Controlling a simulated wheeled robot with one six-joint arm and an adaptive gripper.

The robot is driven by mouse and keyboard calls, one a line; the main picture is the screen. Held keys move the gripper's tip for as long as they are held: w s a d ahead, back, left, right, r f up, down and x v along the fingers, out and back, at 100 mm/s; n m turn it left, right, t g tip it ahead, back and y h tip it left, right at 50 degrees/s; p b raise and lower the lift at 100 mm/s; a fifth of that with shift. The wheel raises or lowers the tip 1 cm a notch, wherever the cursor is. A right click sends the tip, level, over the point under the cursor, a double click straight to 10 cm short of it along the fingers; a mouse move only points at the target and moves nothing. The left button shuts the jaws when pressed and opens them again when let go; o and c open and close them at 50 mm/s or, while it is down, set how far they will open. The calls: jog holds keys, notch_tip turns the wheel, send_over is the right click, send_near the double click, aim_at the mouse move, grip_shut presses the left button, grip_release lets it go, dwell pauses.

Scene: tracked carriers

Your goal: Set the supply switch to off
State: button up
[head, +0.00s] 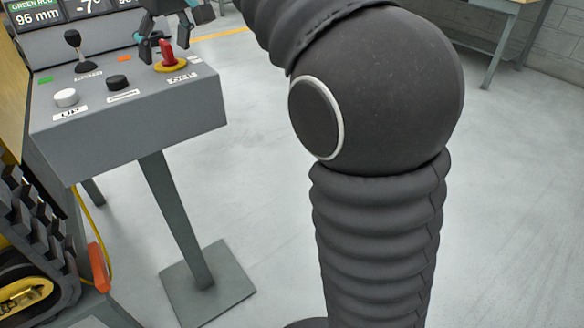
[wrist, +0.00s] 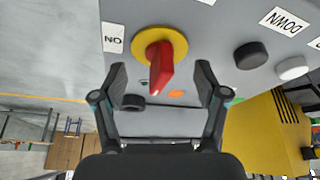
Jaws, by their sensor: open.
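The supply switch is a red handle (head: 167,52) on a yellow round base (head: 170,67), set at the right part of the grey control box's top. In the wrist view the red handle (wrist: 160,68) stands out from the yellow base (wrist: 148,47), with a white "ON" label (wrist: 113,38) beside it. My gripper (head: 165,48) is open at the switch. In the wrist view its two fingers (wrist: 160,80) are spread on either side of the red handle, with gaps on both sides.
The control box (head: 130,120) also carries a white button (head: 66,97), a black button (head: 118,82) and a black joystick (head: 75,45). A tracked carrier (head: 30,235) stands at left. A display (head: 60,15) is behind.

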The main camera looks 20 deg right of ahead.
jog(key=m+h, duration=0.1)
jog(key=m, duration=0.2)
jog(key=shift+t, duration=0.3)
jog(key=shift+r+m, duration=0.2)
jog(key=shift+m, duration=0.2)
jog(key=v, duration=1.3)
jog(key=s+d+f+m, duration=0.1)
jog(key=s+d+f, duration=0.3)
jog(key=f, duration=0.5)
jog(key=s+d+f+m+h, duration=0.1)
jog(key=s+d+f, duration=0.4)
jog(key=s+f, duration=0.3)
jog(key=s+d+f+t, duration=0.1)
jog(key=s+d+f, duration=0.3)
jog(key=s+f, duration=0.3)
notch_tip(320, 180, down, 3)
jog(key=shift+d+f+m, duration=0.1)
jog(key=shift+d+m, duration=0.15)
jog(key=shift+m, duration=0.15)
